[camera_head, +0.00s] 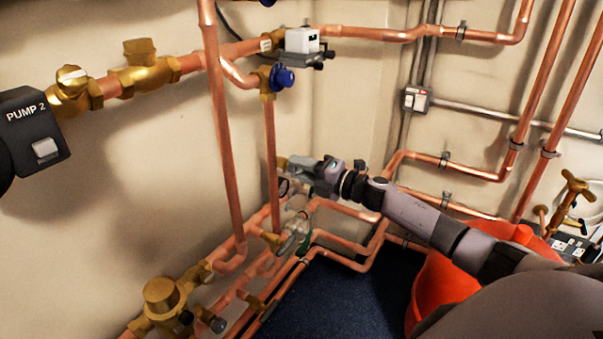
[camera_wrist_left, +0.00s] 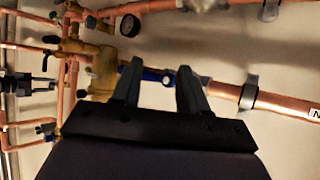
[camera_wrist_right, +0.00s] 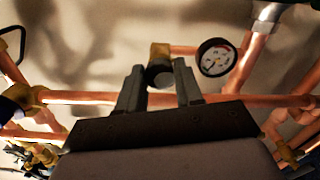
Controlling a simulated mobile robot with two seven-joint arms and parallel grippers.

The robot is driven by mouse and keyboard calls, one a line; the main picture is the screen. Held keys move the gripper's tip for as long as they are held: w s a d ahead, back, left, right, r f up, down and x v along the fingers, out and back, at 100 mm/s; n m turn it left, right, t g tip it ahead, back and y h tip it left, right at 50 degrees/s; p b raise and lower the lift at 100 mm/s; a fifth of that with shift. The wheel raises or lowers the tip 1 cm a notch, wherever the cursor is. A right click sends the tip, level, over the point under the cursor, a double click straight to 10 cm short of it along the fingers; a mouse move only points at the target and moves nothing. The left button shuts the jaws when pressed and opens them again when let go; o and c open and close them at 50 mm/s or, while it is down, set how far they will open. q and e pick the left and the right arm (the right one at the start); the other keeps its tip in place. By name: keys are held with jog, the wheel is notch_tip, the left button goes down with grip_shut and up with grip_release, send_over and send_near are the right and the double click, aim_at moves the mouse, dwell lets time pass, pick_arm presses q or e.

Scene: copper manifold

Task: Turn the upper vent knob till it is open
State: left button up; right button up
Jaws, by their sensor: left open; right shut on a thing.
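My right gripper (camera_head: 290,170) reaches in from the right in the head view, to a small brass fitting (camera_head: 281,162) on the vertical copper pipe. In the right wrist view its fingers are shut on a dark round knob (camera_wrist_right: 160,74), one on each side. The brass fitting shows behind the knob (camera_wrist_right: 160,51). This looks like the upper vent knob; its turned angle cannot be told. My left gripper (camera_wrist_left: 158,82) shows only in the left wrist view. Its fingers are apart and empty, with a blue lever (camera_wrist_left: 154,75) visible behind the gap.
A pressure gauge (camera_wrist_right: 215,57) sits right of the held knob. A blue knob (camera_head: 282,77) is higher on the pipework. Pump 2 (camera_head: 35,135) is at the left. An orange container (camera_head: 440,285) stands below my right arm. Copper pipes crowd the wall.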

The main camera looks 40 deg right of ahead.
aim_at(298, 169)
pick_arm(q)
jog(key=shift+w+d+r, duration=0.25)
jog(key=shift+d+r, duration=0.05)
jog(key=shift+r, duration=0.05)
pick_arm(e)
jog(key=shift+a+n, duration=0.1)
jog(key=shift+n, duration=0.6)
pick_arm(q)
jog(key=shift+b, duration=0.3)
pick_arm(e)
jog(key=o, duration=1)
pick_arm(q)
jog(key=shift+s+f, duration=0.15)
pick_arm(e)
jog(key=shift+o, duration=0.2)
jog(key=shift+s, duration=0.1)
jog(key=p+v, duration=0.1)
jog(key=v, duration=0.4)
pick_arm(q)
jog(key=shift+s+a+f, duration=0.2)
jog(key=shift+a+f, duration=0.1)
jog(key=shift+a, duration=0.15)
pick_arm(e)
jog(key=shift+v, duration=1.05)
